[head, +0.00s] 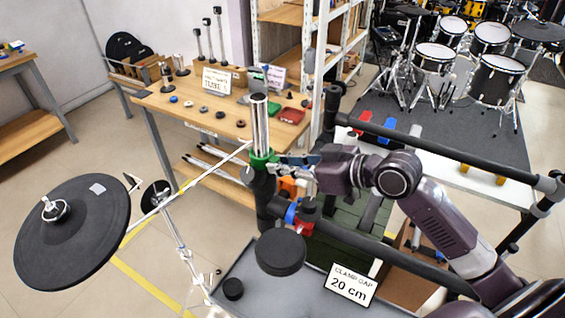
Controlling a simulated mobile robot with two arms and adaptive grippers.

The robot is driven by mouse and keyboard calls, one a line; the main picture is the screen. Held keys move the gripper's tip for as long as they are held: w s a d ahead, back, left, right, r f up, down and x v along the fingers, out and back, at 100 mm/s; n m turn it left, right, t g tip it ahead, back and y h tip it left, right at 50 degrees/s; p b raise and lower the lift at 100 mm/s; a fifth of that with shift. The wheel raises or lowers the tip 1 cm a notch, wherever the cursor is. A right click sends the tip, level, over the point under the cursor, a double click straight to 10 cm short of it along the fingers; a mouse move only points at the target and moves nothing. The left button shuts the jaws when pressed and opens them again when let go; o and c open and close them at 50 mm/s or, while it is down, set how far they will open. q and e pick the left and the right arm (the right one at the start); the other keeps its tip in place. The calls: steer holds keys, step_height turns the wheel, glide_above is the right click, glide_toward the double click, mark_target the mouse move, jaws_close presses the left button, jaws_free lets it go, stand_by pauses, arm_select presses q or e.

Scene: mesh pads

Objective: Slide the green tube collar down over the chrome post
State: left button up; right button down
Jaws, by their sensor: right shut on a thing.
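The chrome post (260,122) stands upright near the middle of the head view, rising out of a black upright tube (264,200). The green tube collar (259,160) is around the lower part of the post, close to where the chrome meets the black tube. My right gripper (283,161) reaches in from the right at collar height and is shut on the collar's right side. The gripper's fingers hide part of that side. I cannot tell whether the collar touches the black tube. My left gripper is not in view.
A black cymbal pad (72,232) on a stand is at the left. A round black pad (280,252) and a "CLAMP GAP 20 cm" sign (352,286) are in front. Black rack bars (440,150) run right. A wooden workbench (180,105) stands behind the post.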

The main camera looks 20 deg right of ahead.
steer(key=c, duration=1.8)
jaws_free()
steer(key=shift+o, duration=0.2)
steer(key=shift+s+d, duration=0.1)
steer(key=v, duration=1.1)
steer(key=shift+s+d+r, duration=0.2)
steer(key=shift+s+d, duration=0.05)
